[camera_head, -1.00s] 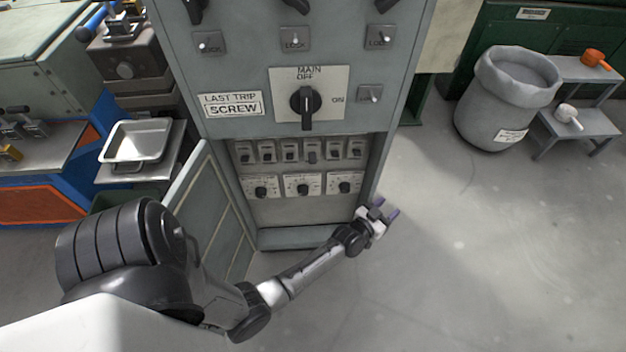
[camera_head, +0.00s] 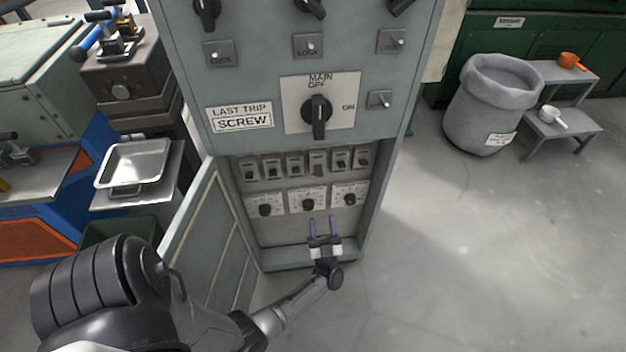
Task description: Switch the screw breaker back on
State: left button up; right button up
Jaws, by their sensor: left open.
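The grey electrical cabinet (camera_head: 390,110) stands open at its lower bay. A row of several small breakers (camera_head: 295,165) runs across the top of the bay. One breaker right of the middle (camera_head: 318,170) has its lever looking lower than its neighbours. A "LAST TRIP SCREW" label (camera_head: 240,117) sits above the bay. The main rotary switch (camera_head: 317,117) has its handle vertical. My left gripper (camera_head: 322,224) is open and empty, with its purple fingertips pointing up, below the dials and in front of the bay's lower part. Breaker names are too small to read. My right gripper is out of view.
Three dials (camera_head: 308,200) sit under the breakers. The cabinet door (camera_head: 205,235) hangs open at the left. A metal tray (camera_head: 133,163) is further left. A grey bin (camera_head: 490,105) and a step stand (camera_head: 565,130) are at the right. The floor right of the cabinet is clear.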

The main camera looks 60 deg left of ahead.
aim_at(318, 165)
pick_arm(q)
jog(key=b+x, duration=0.1)
jog(key=x, duration=1.2)
jog(key=shift+w+b, duration=0.3)
jog(key=shift+b, duration=0.1)
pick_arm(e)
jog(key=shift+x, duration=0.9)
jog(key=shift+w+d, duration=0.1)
